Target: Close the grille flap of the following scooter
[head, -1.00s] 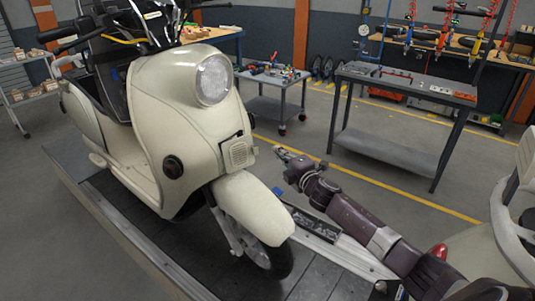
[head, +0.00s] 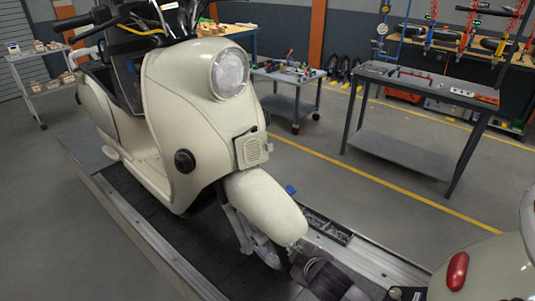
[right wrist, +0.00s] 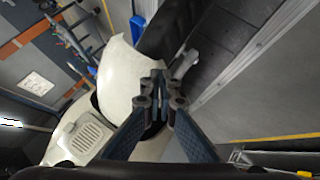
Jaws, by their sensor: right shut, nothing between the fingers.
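The following scooter (head: 190,110) is cream and stands on the slat conveyor (head: 130,218). Its grille flap (head: 253,150) is a small slotted panel on the front below the headlight, with a dark gap along its upper edge; it looks slightly ajar. The flap also shows at lower left in the right wrist view (right wrist: 85,135). My right gripper (right wrist: 160,85) is shut and empty, apart from the flap, with the front fender (right wrist: 118,80) beyond its fingers. In the head view my right arm is low by the front wheel, its fingertips hard to make out. My left gripper is out of view.
Another cream scooter with a red lamp (head: 457,271) is at the lower right, near my right arm. The front fender (head: 265,205) juts out below the flap. A grey workbench (head: 430,85) and a small cart (head: 290,78) stand behind, across open floor.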

